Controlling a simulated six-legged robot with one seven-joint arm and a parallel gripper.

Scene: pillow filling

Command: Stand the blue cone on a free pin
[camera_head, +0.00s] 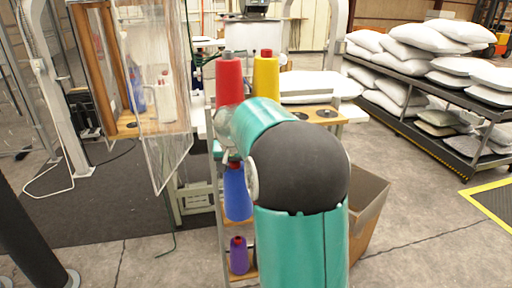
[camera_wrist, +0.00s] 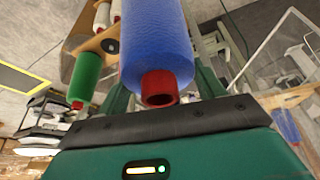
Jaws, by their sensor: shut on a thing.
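The blue cone (camera_head: 237,194) hangs upright in the head view, red core tip uppermost, in front of the rack below the top shelf. It fills the top middle of the wrist view (camera_wrist: 156,45), between the green fingers of my gripper (camera_wrist: 162,78), which is shut on it. In the head view my arm hides most of the gripper. The wooden top shelf (camera_head: 340,119) has two black round pin bases, (camera_head: 300,115) and (camera_head: 327,113), with no cone on them. A red cone (camera_head: 229,80) and a yellow cone (camera_head: 266,76) stand left of them.
A purple cone (camera_head: 239,256) stands on a low shelf. A green cone (camera_wrist: 86,76) shows in the wrist view. A clear panel (camera_head: 160,100) stands left of the rack, and a cardboard box (camera_head: 368,205) right of my arm. Pillow shelves (camera_head: 440,120) are at the right.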

